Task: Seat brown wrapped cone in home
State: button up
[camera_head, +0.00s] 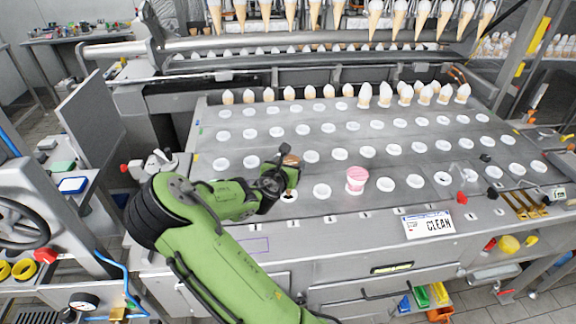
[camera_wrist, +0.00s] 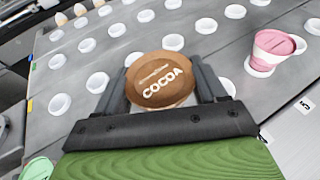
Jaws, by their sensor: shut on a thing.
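The brown wrapped cone (camera_wrist: 163,80) has a round brown top marked COCOA. My gripper (camera_head: 283,180) is shut on it, with one dark finger on each side in the wrist view. In the head view the brown cone (camera_head: 290,159) shows only as a small top above the fingers, over the front row of white ring holders. A white ring (camera_head: 289,197) with a dark opening shows just below the gripper. I cannot tell whether the cone's tip is inside a ring, because the fingers and cone top hide it.
A pink cone (camera_head: 357,177) stands in a front-row ring just right of my gripper; it also shows in the wrist view (camera_wrist: 274,45). Several empty white rings fill the grey plate. White-topped cones (camera_head: 386,93) line the back row. A CLEAN sign (camera_head: 428,225) lies at the front.

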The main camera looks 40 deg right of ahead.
notch_tip(320, 180, down, 3)
jog(key=b, duration=0.3)
jog(key=shift+f, duration=0.15)
jog(key=shift+f+b, duration=0.65)
jog(key=shift+f, duration=0.8)
jog(key=o, duration=0.8)
jog(key=p+v, duration=0.2)
jog(key=v, duration=1.3)
jog(key=shift+s+a+r, duration=0.15)
jog(key=shift+a+r, duration=0.05)
jog(key=shift+a, duration=0.1)
